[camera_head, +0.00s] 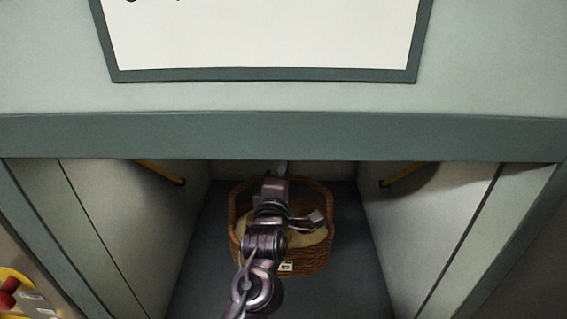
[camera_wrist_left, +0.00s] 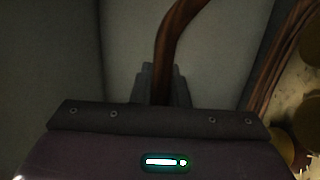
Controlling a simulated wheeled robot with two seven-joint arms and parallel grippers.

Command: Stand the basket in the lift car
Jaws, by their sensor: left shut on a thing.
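The brown wicker basket (camera_head: 317,258) is inside the lift car (camera_head: 203,262), near the middle of its dark floor. It looks upright; I cannot tell whether its base touches the floor. My left arm reaches over it from the front and hides part of it. My left gripper (camera_head: 281,171) is at the basket's far side in the head view. In the left wrist view my left gripper (camera_wrist_left: 160,86) is shut on the brown basket handle (camera_wrist_left: 170,45). Round jar-like things lie in the basket at the right edge of that view. My right gripper is not in view.
The car's pale side walls (camera_head: 405,230) stand left and right, with yellow rails (camera_head: 407,174) on them. A green-grey lintel (camera_head: 290,136) crosses above the opening, under a framed white sign (camera_head: 265,35). A red button (camera_head: 8,290) shows at lower left.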

